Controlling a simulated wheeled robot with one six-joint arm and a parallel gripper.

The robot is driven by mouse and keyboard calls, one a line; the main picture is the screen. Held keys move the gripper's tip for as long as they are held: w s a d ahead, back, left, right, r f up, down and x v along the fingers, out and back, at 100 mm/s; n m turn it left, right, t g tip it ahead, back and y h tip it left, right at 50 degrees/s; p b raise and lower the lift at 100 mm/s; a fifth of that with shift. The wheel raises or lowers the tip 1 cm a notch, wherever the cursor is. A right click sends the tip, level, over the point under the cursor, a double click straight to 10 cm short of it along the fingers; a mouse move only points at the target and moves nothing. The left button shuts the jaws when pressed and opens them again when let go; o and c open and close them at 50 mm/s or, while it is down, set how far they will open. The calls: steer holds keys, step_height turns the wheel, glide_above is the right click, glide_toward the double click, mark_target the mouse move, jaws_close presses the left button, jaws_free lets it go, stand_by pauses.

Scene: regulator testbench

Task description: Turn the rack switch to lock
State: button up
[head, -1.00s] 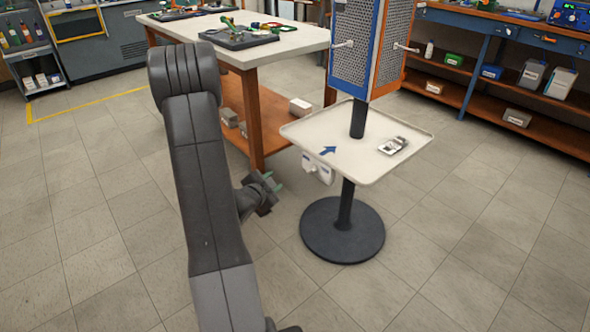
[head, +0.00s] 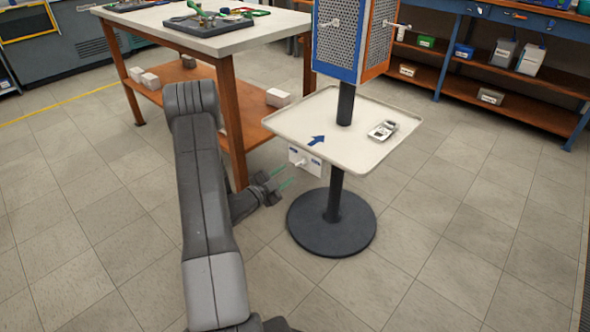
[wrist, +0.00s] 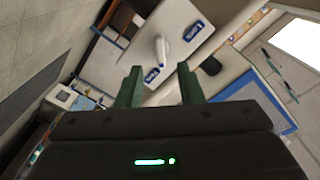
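The rack switch (head: 305,161) is a white box with a white lever and two small blue labels, under the front left edge of the tray. The wrist view shows its white plate, with the lever (wrist: 162,52) between the two blue labels. My gripper (head: 284,177) has green fingers and is just left of and below the switch in the head view. In the wrist view my gripper (wrist: 159,72) is open and empty, its fingers apart, with the lever showing beyond the gap. I see no contact.
The beige tray (head: 285,122) is on a pole with a round dark base (head: 332,225). A perforated rack (head: 345,40) rises above. A workbench (head: 220,38) stands behind my arm. Floor at right is clear.

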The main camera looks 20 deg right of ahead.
mark_target(298, 165)
steer(key=x, duration=0.6)
steer(key=shift+b, duration=0.4)
steer(key=shift+c, duration=0.4)
jaws_close()
